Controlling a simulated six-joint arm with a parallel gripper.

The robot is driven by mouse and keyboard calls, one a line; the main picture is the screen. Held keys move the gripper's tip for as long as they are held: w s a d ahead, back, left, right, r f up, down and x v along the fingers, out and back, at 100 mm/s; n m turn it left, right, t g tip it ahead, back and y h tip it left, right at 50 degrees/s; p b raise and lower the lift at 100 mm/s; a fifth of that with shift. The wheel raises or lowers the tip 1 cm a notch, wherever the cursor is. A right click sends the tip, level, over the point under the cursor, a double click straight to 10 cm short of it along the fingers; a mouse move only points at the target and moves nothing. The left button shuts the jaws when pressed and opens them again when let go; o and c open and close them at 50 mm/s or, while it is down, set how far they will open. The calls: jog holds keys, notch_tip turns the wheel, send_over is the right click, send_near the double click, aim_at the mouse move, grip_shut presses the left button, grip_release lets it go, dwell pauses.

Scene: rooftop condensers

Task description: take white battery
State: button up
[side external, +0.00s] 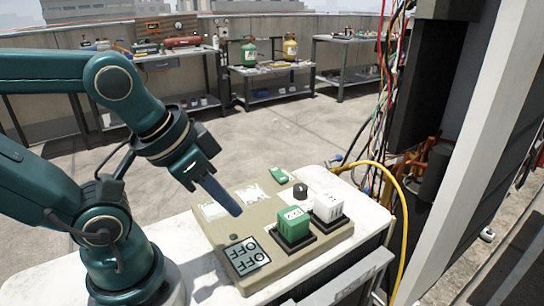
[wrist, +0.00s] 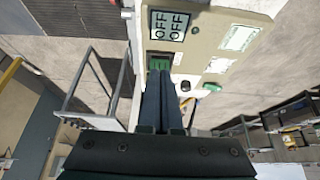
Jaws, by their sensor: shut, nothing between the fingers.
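The white battery (side external: 327,207) stands upright in a black socket on the beige panel (side external: 224,237) in the side view. The green battery (side external: 294,225) stands in a socket beside it, to its left and nearer the camera. My gripper (side external: 236,211) points down over the left part of the panel, apart from both batteries. Its fingers are together and empty. In the wrist view, my fingers (wrist: 158,74) reach up the middle, with the green battery (wrist: 159,60) just beyond their tips. I cannot make out the white battery there; the fingers may hide it.
An OFF label (side external: 246,256), a black knob (side external: 300,191) and a small green piece (side external: 278,174) are on the panel. A yellow hose (side external: 402,215) and hanging cables (side external: 383,110) are at the right. The white tabletop (side external: 185,235) is clear left of the panel.

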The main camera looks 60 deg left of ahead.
jog(key=o, duration=1.4)
jog(key=shift+c, duration=0.2)
